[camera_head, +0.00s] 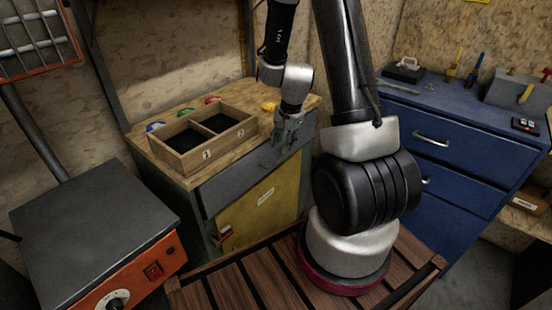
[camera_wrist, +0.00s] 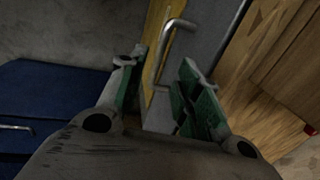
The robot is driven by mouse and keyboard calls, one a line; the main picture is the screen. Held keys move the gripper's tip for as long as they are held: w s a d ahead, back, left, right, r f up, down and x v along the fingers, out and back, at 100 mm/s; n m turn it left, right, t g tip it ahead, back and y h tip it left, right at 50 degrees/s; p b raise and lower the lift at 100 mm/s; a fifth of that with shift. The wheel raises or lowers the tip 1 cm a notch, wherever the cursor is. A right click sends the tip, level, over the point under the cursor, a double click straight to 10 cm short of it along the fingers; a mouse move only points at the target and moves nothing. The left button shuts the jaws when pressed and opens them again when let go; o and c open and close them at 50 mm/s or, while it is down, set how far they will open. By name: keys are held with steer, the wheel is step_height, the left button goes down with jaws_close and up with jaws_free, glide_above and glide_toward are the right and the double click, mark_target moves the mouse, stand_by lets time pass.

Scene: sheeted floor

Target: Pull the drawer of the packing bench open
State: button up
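The packing bench (camera_head: 160,150) has a wooden top, a grey drawer front (camera_head: 235,182) and a yellow door (camera_head: 245,212) below it. The drawer looks flush with the bench. My gripper (camera_head: 284,134) is in front of the right part of the drawer and hides its handle in the head view. In the wrist view my gripper (camera_wrist: 158,70) is open, with green pads on both fingers. The grey bar handle (camera_wrist: 170,42) shows in the gap between the fingertips and beyond them. I see no clear contact with it.
A divided wooden box (camera_head: 205,140) stands on the bench top, with coloured rolls behind it. A blue cabinet (camera_head: 455,155) with tools on top is at the right. An orange and black machine (camera_head: 95,225) is at the left front.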

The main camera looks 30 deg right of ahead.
mark_target(278, 161)
steer(key=f, duration=0.2)
steer(key=w+f, duration=0.1)
steer(key=f, duration=0.4)
steer(key=shift+w+a+f, duration=0.2)
steer(key=shift+a+f, duration=0.05)
steer(key=shift+a, duration=0.05)
jaws_close()
